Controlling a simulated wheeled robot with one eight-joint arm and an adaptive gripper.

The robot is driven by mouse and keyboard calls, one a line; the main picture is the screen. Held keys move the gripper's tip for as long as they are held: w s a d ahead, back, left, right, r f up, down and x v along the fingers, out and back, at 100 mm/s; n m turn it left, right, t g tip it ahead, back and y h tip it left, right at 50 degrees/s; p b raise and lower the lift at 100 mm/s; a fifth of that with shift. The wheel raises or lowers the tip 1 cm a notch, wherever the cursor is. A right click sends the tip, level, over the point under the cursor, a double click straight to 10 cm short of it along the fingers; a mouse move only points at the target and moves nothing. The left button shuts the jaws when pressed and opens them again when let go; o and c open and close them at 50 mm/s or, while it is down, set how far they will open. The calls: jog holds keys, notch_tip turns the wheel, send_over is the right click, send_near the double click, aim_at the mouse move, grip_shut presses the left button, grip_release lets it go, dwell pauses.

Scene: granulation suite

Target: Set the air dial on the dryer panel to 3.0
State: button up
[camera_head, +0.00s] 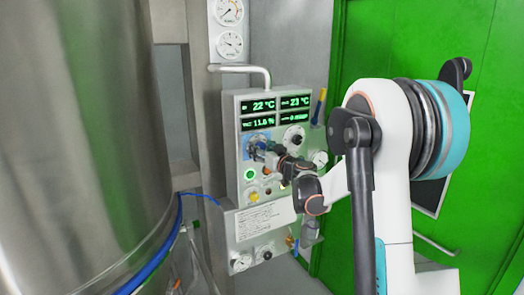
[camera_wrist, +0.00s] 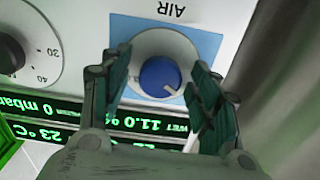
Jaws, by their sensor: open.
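The dryer panel (camera_head: 243,190) is a pale grey box with green displays. Its AIR dial (camera_wrist: 159,76) is a blue knob on a white disc, set in a light blue square marked AIR, upside down in the wrist view. A white pointer mark on the knob points to the lower right there. No scale numbers around it can be read. My gripper (camera_wrist: 161,68) is open, with one finger on each side of the knob. I cannot tell whether the fingers touch it. In the head view my gripper (camera_head: 262,151) is at the panel and covers most of the dial.
Another dial (camera_wrist: 15,55) with numbers 20 to 40 sits beside the AIR square; a black knob (camera_head: 293,137) shows at the panel's upper right. A lit green button (camera_head: 250,174) is below the AIR dial. A large steel vessel (camera_head: 90,130) stands left, a green door (camera_head: 420,50) right.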

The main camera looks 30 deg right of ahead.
jog(key=c, duration=1.1)
jog(key=shift+m, duration=0.3)
jog(key=m+b, duration=0.1)
jog(key=m, duration=2.2)
jog(key=shift+b, duration=0.35)
jog(key=shift+m, duration=0.3)
